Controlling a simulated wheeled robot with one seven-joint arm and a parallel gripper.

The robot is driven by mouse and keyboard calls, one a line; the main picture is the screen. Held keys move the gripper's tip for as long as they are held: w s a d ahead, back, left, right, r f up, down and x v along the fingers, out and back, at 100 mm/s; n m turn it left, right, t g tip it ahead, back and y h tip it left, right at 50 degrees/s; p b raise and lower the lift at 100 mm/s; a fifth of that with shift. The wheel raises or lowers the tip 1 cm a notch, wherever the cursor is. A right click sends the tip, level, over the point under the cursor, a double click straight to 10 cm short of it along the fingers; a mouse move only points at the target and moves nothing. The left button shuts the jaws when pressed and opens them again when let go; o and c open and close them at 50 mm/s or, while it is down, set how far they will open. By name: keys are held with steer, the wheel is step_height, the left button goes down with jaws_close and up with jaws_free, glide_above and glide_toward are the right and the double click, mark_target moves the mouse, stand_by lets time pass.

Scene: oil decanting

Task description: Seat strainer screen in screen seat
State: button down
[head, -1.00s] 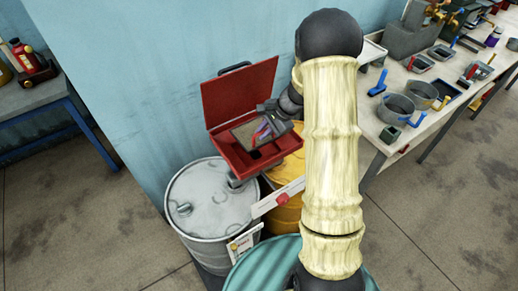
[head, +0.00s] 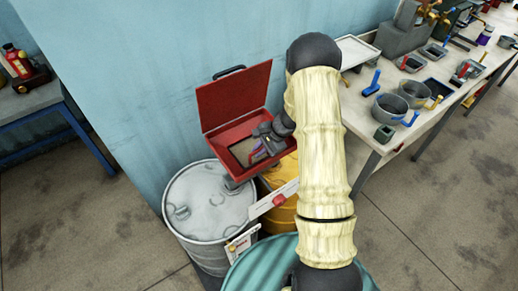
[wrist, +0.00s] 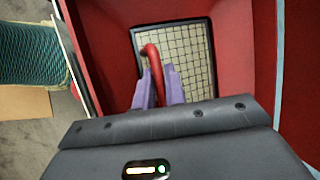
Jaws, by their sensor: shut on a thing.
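The strainer screen (wrist: 190,52) is a pale mesh in a dark frame with a red hooked handle (wrist: 152,52). My gripper's purple fingers (wrist: 159,88) are shut on that handle. The head view shows my gripper (head: 259,152) low inside the open red box (head: 228,142), with the screen (head: 240,150) at the box's floor. The screen lies inside the red walls, roughly square to them. The screen seat is hidden under the screen, and I cannot tell whether the screen rests flush. My gripper hides the screen's near part.
The box's red lid (head: 235,98) stands open toward the blue wall. A grey-white drum (head: 208,198), a yellow drum (head: 284,205) and a teal drum (head: 262,267) stand close around. A bench (head: 368,125) with pans and tools is at the right.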

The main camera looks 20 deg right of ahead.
steer(key=shift+s+f+b, duration=0.1)
steer(key=shift+f+b, duration=0.5)
steer(key=shift+b, duration=0.15)
steer(key=c, duration=1.5)
jaws_free()
steer(key=shift+s+f, duration=0.1)
steer(key=shift+o, duration=0.2)
steer(key=shift+r+p, duration=0.75)
steer(key=shift+p, duration=0.15)
steer(key=b+v, duration=0.2)
steer(key=v, duration=1)
